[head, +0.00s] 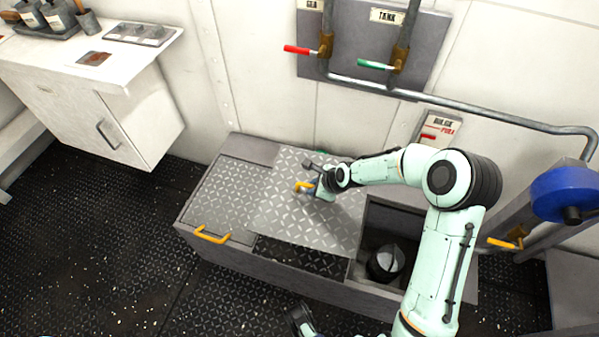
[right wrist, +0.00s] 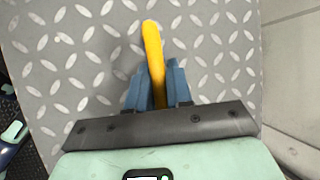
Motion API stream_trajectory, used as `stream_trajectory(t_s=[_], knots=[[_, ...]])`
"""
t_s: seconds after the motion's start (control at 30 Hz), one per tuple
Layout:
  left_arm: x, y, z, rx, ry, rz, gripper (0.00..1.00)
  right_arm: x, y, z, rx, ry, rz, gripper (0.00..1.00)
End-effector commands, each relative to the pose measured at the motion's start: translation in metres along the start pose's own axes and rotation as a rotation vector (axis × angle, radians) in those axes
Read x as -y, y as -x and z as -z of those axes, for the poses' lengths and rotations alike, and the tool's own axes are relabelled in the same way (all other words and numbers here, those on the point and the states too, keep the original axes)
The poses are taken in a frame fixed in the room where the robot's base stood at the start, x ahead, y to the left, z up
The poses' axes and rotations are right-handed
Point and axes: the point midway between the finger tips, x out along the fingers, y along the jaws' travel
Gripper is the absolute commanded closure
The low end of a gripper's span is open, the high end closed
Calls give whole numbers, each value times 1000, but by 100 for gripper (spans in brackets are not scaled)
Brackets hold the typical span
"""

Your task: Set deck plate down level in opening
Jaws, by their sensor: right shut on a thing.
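The deck plate (head: 305,222) is a grey diamond-tread plate over the middle of a low box (head: 192,234). It overlaps a second tread plate (head: 215,190) on the left. A dark strip shows along its front edge; I cannot tell whether the plate touches the box or hovers. My right gripper (head: 314,187) is shut on its yellow handle, seen between the blue fingers in the right wrist view (right wrist: 158,82). An open part of the box (head: 371,214) shows right of the plate. My left gripper (head: 303,320) is partly visible at the bottom edge, its jaws unclear.
A silver-topped round object (head: 387,262) sits inside the open part. The left plate has a yellow handle (head: 212,235). Pipes and valves (head: 375,66) run along the back wall. A blue wheel (head: 566,193) is at right, a white cabinet (head: 110,105) at left.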

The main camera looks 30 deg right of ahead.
Motion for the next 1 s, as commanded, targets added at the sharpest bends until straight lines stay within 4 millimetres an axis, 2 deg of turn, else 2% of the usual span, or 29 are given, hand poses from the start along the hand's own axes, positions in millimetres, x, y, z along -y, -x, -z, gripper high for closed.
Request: stream_trajectory(t_s=[0.33,0.47,0.67,1.0], knots=[[-1,4,-4,11,-1,0,100,2,7,-7,7,19,-6,100],[-4,12,-6,16,-1,0,100,0,10,-18,34,96,-47,100],[-10,36,-14,38,-3,0,100,-12,21,-53,117,366,-192,100],[-23,84,-29,93,-4,4,100,-41,58,-125,321,1070,-559,100]])
